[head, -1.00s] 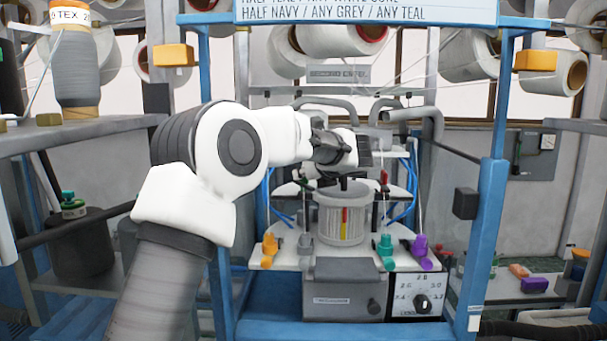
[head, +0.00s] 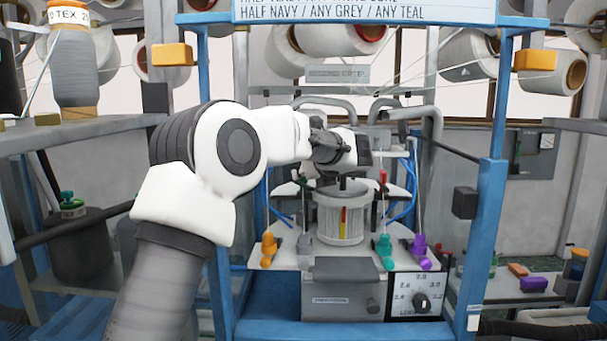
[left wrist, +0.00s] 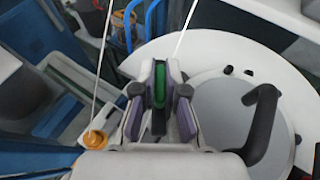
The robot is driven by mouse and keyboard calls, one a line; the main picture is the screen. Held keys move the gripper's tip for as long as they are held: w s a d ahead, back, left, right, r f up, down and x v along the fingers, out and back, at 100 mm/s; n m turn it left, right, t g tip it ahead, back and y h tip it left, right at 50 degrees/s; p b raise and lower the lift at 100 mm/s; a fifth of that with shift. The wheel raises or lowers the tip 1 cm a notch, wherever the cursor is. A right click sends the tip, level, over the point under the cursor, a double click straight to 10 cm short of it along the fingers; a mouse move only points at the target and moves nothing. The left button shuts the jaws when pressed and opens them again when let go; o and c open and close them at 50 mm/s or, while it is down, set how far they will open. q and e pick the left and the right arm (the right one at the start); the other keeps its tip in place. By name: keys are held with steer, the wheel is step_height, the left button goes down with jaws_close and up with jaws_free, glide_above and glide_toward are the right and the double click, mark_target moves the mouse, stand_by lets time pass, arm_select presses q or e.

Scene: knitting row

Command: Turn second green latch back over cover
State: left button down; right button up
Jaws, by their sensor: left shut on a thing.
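My left gripper (left wrist: 160,98) is shut on a green latch (left wrist: 158,80), which shows as a green strip between its two pads in the left wrist view. The latch stands at the edge of a white ring plate (left wrist: 215,60). Right of it is the round grey cover (left wrist: 212,108) with a black handle (left wrist: 262,125). In the head view my left gripper (head: 345,152) hangs above the machine, its fingertips hidden by its own wrist. A red latch (head: 383,177) stands at the right of the cover. I cannot tell the held latch's exact angle. My right gripper is not in view.
Below the cover is a ribbed pale cylinder (head: 341,215) with a red and yellow strip. Orange (head: 269,249), teal (head: 384,250) and purple (head: 420,250) knobs stand in front. Blue frame posts (head: 489,230) flank the machine. Thin yarns run close to the gripper.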

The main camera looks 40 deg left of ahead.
arm_select(q)
steer(key=shift+f, duration=0.1)
steer(key=c, duration=1)
jaws_free()
steer(key=shift+a, duration=0.15)
steer(key=v, duration=1.2)
steer(key=shift+s, duration=0.1)
steer(key=shift+a, duration=0.1)
steer(key=shift+c, duration=0.7)
steer(key=a+p, duration=0.1)
steer(key=p, duration=0.1)
steer(key=w+a+p, duration=0.1)
steer(key=a+p, duration=0.1)
steer(key=p, duration=0.1)
steer(key=shift+w+f+p, duration=0.1)
steer(key=shift+w+p, duration=0.2)
steer(key=shift+p, duration=0.05)
steer(key=shift+c, duration=0.4)
steer(key=p+x, duration=0.1)
steer(key=x, duration=0.4)
steer(key=p+x, duration=0.1)
steer(key=x, duration=0.2)
steer(key=shift+f+p, duration=0.35)
steer(key=shift+f, duration=0.05)
steer(key=shift+a+f, duration=0.2)
steer(key=shift+a, duration=0.2)
